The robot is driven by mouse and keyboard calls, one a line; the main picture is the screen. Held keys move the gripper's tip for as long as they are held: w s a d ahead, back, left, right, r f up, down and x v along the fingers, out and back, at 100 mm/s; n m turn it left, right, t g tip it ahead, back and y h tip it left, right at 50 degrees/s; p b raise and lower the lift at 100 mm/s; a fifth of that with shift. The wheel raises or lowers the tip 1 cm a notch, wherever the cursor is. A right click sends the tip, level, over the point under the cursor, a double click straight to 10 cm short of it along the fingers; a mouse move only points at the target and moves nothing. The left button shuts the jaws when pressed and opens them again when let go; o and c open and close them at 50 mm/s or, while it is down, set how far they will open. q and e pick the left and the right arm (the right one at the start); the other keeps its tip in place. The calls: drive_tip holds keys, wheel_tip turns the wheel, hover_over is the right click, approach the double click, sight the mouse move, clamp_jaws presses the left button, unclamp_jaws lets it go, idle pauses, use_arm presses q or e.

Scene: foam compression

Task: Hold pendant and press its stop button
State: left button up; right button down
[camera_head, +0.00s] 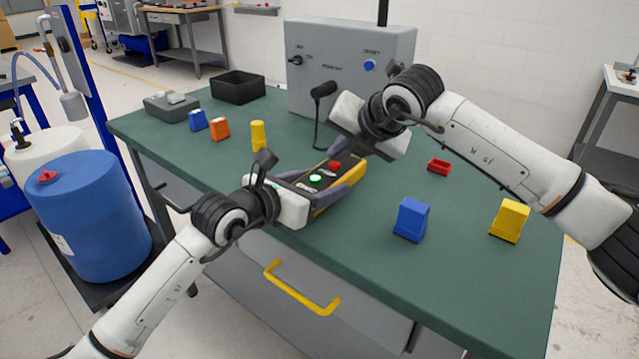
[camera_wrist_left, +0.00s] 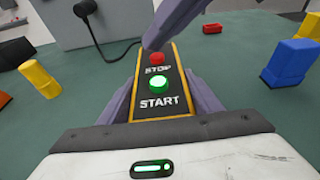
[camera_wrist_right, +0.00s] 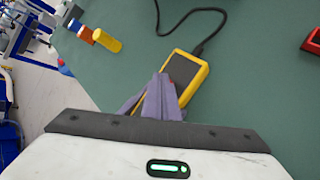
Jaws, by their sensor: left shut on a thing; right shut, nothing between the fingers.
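The pendant (camera_head: 347,188) is a yellow box with a black face, with a green START button (camera_wrist_left: 158,85) and a red STOP button (camera_wrist_left: 156,58). My left gripper (camera_head: 322,188) is shut on the pendant, one purple finger along each side, with the face turned up. My right gripper (camera_head: 338,155) is shut and empty, its fingertips right by the STOP button. In the right wrist view its closed fingers (camera_wrist_right: 160,88) cover much of the pendant's face (camera_wrist_right: 185,72). I cannot tell whether they touch the button.
A grey control box (camera_head: 345,60) stands at the back of the green table (camera_head: 470,270). A black cable (camera_wrist_right: 205,40) runs from the pendant's far end. Blue (camera_head: 411,220) and yellow (camera_head: 510,221) blocks and a red tray (camera_head: 439,165) lie to the right. A black bin (camera_head: 238,86) stands back left.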

sight(338, 171)
drive_tip(key=shift+f, duration=0.1)
idle(0.5)
drive_tip(key=shift+f, duration=0.4)
drive_tip(key=shift+r, duration=0.5)
wheel_tip(338, 171, up, 6)
drive_tip(key=shift+f, duration=0.1)
idle(0.6)
idle(0.5)
